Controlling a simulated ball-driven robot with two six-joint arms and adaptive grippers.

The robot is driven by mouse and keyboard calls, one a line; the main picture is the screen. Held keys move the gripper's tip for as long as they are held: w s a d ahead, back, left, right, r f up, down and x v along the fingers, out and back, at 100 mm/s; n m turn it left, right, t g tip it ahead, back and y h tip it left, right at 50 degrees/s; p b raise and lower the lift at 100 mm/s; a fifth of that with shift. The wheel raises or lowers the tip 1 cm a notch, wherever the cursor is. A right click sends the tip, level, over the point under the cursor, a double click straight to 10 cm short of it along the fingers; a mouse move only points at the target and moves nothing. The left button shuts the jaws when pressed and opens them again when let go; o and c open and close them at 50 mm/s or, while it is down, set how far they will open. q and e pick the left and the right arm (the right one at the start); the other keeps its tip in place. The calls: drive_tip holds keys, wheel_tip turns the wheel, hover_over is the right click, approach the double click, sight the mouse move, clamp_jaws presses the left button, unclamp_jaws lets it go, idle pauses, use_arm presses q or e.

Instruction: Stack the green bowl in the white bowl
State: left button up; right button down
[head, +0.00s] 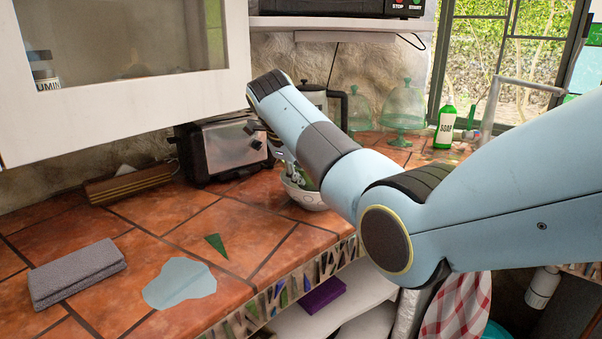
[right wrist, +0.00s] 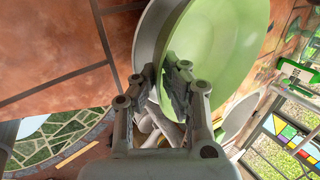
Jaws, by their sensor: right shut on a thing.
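The green bowl (right wrist: 225,45) fills the upper middle of the right wrist view. My right gripper (right wrist: 168,78) is shut on its rim. My right gripper (head: 280,158) is mostly hidden there. My left gripper is not in view.
A toaster (head: 222,148) stands left of the bowls, with a kettle (head: 325,105) behind. Glass domes (head: 404,108) and a soap bottle (head: 445,127) are farther right. A folded grey cloth (head: 76,272) lies front left. A white cabinet (head: 110,110) overhangs the left.

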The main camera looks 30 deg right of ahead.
drive_tip(key=shift+f, duration=0.55)
drive_tip(key=c, duration=1.8)
unclamp_jaws()
drive_tip(key=shift+o, duration=0.2)
drive_tip(key=v, duration=1.3)
drive_tip(key=shift+d+r+b, duration=0.15)
drive_tip(key=shift+b, duration=0.2)
drive_tip(key=shift+w, duration=0.15)
